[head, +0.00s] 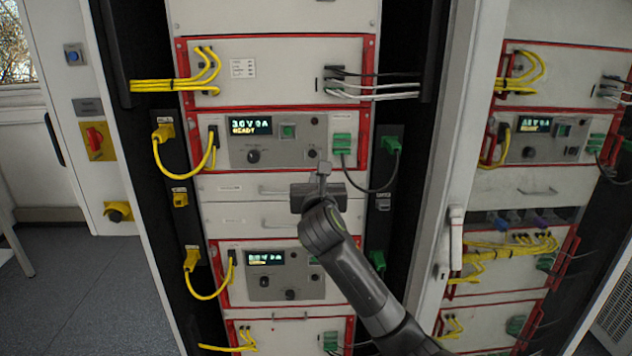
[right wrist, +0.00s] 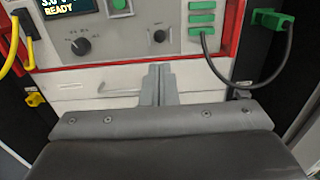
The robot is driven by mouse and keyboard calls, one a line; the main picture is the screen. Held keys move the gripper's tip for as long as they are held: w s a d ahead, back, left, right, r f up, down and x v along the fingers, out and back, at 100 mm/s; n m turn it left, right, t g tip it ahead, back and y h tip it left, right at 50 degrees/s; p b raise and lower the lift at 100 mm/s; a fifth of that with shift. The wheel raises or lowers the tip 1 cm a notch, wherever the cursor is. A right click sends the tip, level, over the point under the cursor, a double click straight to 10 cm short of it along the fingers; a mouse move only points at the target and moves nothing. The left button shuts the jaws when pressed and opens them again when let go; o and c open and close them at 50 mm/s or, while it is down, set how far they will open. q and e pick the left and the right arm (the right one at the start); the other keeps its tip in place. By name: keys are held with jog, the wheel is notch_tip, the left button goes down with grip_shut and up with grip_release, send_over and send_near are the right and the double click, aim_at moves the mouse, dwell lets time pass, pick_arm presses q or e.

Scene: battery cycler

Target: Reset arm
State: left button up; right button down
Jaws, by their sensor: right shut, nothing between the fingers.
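My right arm rises from the bottom right in the head view. Its right gripper (head: 323,170) is in front of the blank panels below the upper cycler unit (head: 270,140). In the right wrist view the fingers (right wrist: 159,82) are together with nothing between them, pointing toward the panel under that unit. The unit's display (head: 250,125) reads READY. A green connector (head: 341,143) is in its right side, with a dark cable running to a green plug (head: 391,144) on the side strip. My left gripper is not in either view.
A lower cycler unit (head: 275,275) with a lit display is partly behind my arm. Yellow cables (head: 170,165) hang on the left side. A rack door edge with a white handle (head: 456,238) stands to the right. A red switch (head: 95,138) is on the left cabinet. Floor (head: 80,285) shows at lower left.

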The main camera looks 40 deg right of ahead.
jog(key=shift+w, duration=0.1)
jog(key=shift+f, duration=0.1)
dwell(0.3)
